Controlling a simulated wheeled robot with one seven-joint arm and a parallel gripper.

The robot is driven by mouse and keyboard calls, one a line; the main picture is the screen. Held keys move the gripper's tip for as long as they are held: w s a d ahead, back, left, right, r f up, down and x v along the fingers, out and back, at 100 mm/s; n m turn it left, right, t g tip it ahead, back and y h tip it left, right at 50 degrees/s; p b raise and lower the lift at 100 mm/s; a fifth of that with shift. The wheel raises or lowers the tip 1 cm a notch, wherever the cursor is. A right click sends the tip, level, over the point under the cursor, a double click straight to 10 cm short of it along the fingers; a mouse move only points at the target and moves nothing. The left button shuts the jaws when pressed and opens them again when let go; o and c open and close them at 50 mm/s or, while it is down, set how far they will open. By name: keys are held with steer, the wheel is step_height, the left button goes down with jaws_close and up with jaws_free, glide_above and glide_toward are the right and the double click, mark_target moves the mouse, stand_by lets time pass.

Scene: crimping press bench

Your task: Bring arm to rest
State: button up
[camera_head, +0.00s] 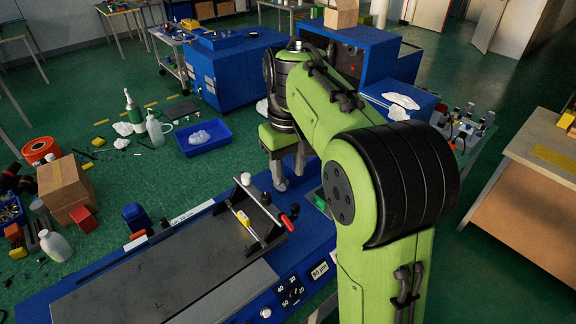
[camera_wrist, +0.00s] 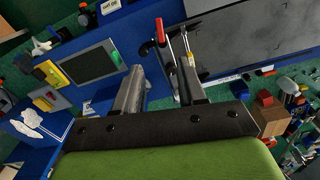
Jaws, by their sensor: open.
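My green arm folds in front of the camera in the head view, with my gripper (camera_head: 289,180) hanging down over the blue bench by the press. In the wrist view my gripper (camera_wrist: 161,75) shows two grey fingers apart, with nothing between them. Past the fingertips lies the press's crossbar, with a red-handled lever (camera_wrist: 160,33) and a yellow-marked tool (camera_wrist: 188,57). In the head view the gripper is behind and right of this crossbar (camera_head: 262,205), and it looks apart from it.
The blue press bench (camera_head: 315,232) with a dark flat bed (camera_head: 180,265) fills the front. A blue tray (camera_head: 203,138), bottles and a cardboard box (camera_head: 64,184) stand on the green floor at left. A wooden table (camera_head: 535,150) stands at right. Green floor between is partly clear.

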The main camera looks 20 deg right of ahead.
steer(key=shift+s, duration=0.1)
stand_by(0.3)
steer(key=s+a+f+m+t+b, duration=0.1)
steer(key=s+f+t, duration=0.1)
steer(key=s, duration=0.8)
steer(key=s+a+f+t+b, duration=0.1)
steer(key=s+f+t, duration=0.1)
steer(key=s, duration=0.8)
steer(key=shift+s+a+f+m+t, duration=0.4)
steer(key=shift+t, duration=0.4)
